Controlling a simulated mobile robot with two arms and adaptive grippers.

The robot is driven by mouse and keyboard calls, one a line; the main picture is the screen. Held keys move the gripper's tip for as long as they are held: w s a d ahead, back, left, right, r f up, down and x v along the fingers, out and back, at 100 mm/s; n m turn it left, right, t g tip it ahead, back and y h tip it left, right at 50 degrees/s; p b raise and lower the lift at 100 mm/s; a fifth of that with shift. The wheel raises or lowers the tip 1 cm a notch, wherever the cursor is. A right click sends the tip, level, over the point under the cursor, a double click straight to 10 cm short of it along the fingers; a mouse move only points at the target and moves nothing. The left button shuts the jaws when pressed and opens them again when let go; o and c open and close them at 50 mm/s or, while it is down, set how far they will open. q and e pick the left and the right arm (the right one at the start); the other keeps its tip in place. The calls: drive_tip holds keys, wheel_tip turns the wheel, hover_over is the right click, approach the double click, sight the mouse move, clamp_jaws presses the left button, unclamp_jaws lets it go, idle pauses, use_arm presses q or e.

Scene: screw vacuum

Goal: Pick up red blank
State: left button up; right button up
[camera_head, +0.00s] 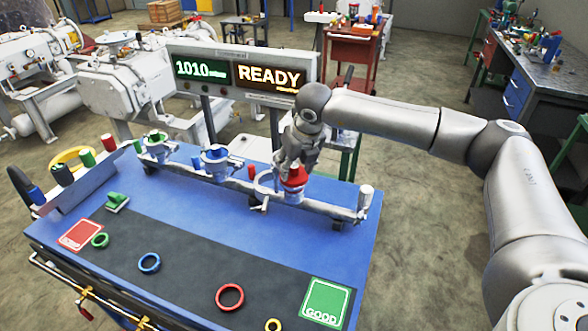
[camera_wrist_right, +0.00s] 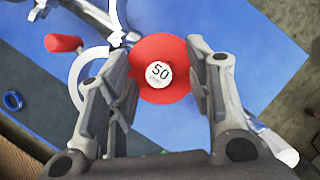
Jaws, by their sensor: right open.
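The red blank (camera_head: 295,176) sits in a fitting on the grey rail over the blue table. In the right wrist view the red blank (camera_wrist_right: 170,92) is a round red disc with a white cap marked "50". My right gripper (camera_head: 298,163) is directly above it in the head view. In the wrist view its two fingers (camera_wrist_right: 163,80) are open, one on each side of the disc. I cannot tell whether the fingers touch it. My left gripper is not in view.
The rail (camera_head: 232,182) also carries a blue (camera_head: 215,155) and a green piece (camera_head: 155,139). A display reading READY (camera_head: 268,77) stands behind. Coloured rings, such as a red one (camera_head: 219,304), lie on the dark mat near a green GOOD pad (camera_head: 325,302).

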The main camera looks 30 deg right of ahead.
clamp_jaws()
idle(0.3)
